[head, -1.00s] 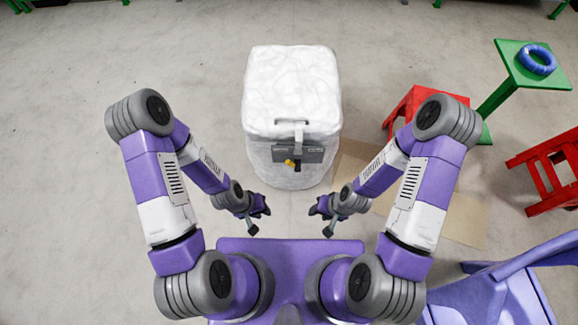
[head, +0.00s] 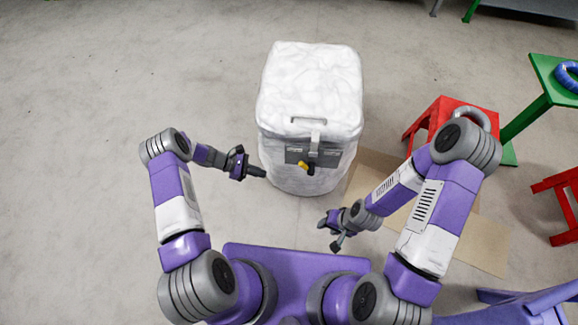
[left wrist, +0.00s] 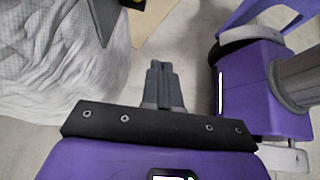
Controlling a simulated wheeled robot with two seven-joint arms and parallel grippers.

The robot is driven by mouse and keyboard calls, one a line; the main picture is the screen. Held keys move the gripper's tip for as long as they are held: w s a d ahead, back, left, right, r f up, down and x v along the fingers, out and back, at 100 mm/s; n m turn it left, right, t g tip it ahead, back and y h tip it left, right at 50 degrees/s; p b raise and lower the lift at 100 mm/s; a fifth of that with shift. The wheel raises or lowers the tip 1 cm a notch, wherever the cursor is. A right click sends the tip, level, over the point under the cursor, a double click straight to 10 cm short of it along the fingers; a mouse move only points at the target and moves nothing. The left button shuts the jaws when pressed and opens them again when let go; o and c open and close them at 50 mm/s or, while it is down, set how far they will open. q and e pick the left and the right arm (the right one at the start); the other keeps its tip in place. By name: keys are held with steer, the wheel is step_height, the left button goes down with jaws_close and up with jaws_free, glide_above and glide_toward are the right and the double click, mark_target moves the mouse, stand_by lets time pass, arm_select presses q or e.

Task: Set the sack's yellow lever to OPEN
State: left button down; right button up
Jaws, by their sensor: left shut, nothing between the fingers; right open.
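The white sack (head: 310,85) stands upright on the floor ahead of me in the head view. A grey plate (head: 328,157) is on its near face, and the small yellow lever (head: 305,167) sits on it, low and left of centre. The lever's setting is too small to read. My left gripper (head: 262,173) is shut and empty, just left of the sack's lower front and apart from the lever. In the left wrist view its closed fingers (left wrist: 162,85) show with the sack's white side (left wrist: 55,60) to the left. My right gripper (head: 333,233) is open and empty, below and right of the sack.
Flat cardboard (head: 460,225) lies on the floor right of the sack. A red stool (head: 447,110), a green stand (head: 545,85) with a blue cable ring (head: 568,76), and another red piece (head: 562,205) are at the right.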

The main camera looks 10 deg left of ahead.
arm_select(q)
steer(key=shift+n+t+h, duration=0.7)
steer(key=shift+t+h, duration=0.2)
steer(key=w+a, duration=0.1)
steer(key=w+a+r, duration=0.1)
steer(key=w, duration=0.1)
steer(key=shift+w+b, duration=0.25)
steer(key=shift+b, duration=0.15)
steer(key=b, duration=0.2)
glide_toward(306, 165)
steer(key=shift+w+d+f, duration=0.2)
steer(key=shift+d+f, duration=0.4)
steer(key=shift+d, duration=0.1)
steer(key=shift+w+d+f, duration=0.2)
steer(key=shift+d+f, duration=0.4)
steer(key=shift+d, duration=0.05)
